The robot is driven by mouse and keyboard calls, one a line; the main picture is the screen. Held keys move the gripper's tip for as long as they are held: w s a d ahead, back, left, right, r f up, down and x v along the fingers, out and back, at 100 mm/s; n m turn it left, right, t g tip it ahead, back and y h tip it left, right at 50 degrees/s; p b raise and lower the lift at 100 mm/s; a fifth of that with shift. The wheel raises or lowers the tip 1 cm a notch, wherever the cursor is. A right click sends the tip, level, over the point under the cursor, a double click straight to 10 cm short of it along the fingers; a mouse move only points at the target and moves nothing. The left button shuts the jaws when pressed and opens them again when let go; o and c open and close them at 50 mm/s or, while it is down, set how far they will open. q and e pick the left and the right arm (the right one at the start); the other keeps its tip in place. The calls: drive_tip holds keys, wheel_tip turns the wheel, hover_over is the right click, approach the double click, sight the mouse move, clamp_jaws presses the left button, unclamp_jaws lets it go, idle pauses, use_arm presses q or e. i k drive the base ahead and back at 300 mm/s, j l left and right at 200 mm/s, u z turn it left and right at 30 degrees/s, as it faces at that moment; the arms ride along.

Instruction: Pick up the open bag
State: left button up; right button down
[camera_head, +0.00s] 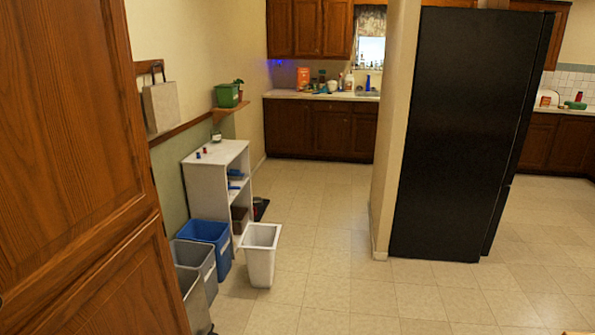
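No open bag can be made out for certain. On the far counter (285,94) a small orange-red packet (303,78) stands upright left of the sink; it is too small to tell whether it is a bag or a box. A flat beige-grey thing (160,106), possibly a bag, hangs on the left wall. Neither of my grippers is in view.
A large wooden cabinet (75,150) fills the near left. Grey and blue bins (207,232), a white bin (261,254) and a white shelf (205,180) stand along the left wall. A black fridge (465,130) stands right. The floor (325,225) between is clear.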

sight(259, 243)
drive_tip(key=i+z, duration=0.35)
drive_tip(key=i, duration=1.35)
drive_tip(key=i+u, duration=0.15)
drive_tip(key=i, duration=0.4)
drive_tip(key=i+l+u, duration=0.2)
drive_tip(key=i, duration=0.35)
drive_tip(key=i+l+u, duration=0.15)
drive_tip(key=i, duration=0.4)
drive_tip(key=l, duration=0.1)
